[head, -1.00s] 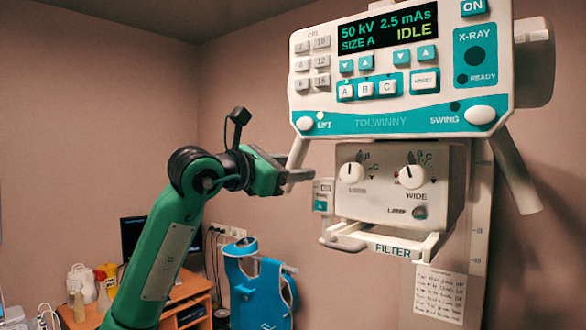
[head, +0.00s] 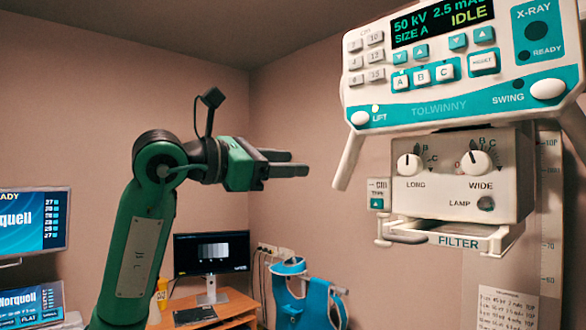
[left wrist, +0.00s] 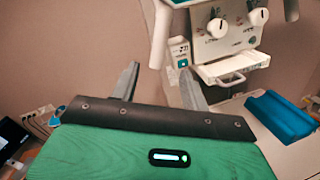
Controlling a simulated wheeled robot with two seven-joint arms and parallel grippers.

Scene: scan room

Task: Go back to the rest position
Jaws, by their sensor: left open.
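My left gripper (head: 290,162) is open and empty in the head view, left of the X-ray unit and pointing right. Clear space shows between it and the unit. Its two grey fingers also show spread apart in the left wrist view (left wrist: 158,84). The X-ray control panel (head: 440,109) reads 50 kV, 2.5 mAs, SIZE A and IDLE. Below it is the collimator box (head: 447,190) with LONG and WIDE knobs and a FILTER tray (head: 458,240). My right gripper is not in view.
A wooden desk (head: 232,307) with a monitor (head: 211,252) stands at the back. A blue apron (head: 303,303) hangs beside it. Another screen (head: 30,222) is at the far left. In the left wrist view, a blue object (left wrist: 280,117) lies at the right.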

